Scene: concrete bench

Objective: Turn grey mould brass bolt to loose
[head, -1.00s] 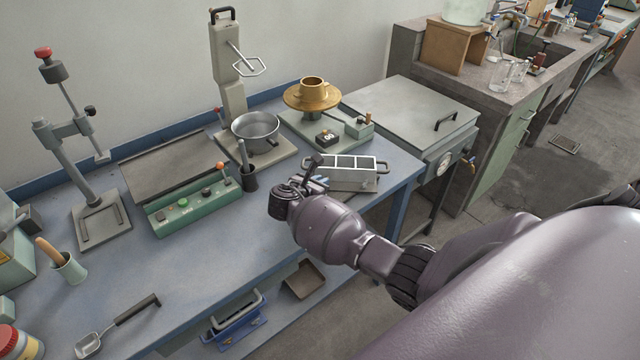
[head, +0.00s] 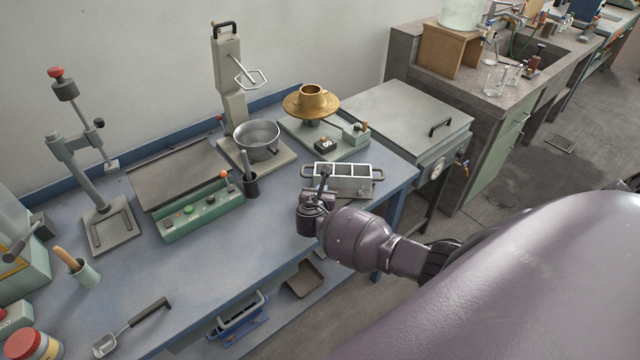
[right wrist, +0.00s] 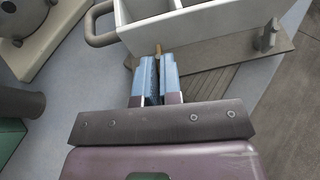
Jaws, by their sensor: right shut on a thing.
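The grey mould (head: 350,182), a rectangular box with several open compartments and a handle at each end, sits on the blue bench near its front right edge. The right wrist view shows its pale wall (right wrist: 205,35) up close. The brass bolt (right wrist: 158,48) shows as a small tip at the mould's near wall, just at my fingertips. My right gripper (head: 324,184) is at the mould's near left side. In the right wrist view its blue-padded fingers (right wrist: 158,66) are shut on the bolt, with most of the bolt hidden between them. My left gripper is not in view.
Behind the mould stand a brass funnel-like piece (head: 311,102) on a stand and a metal pan (head: 256,139). A dark cup (head: 250,186) and a green control box (head: 200,211) are to the left.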

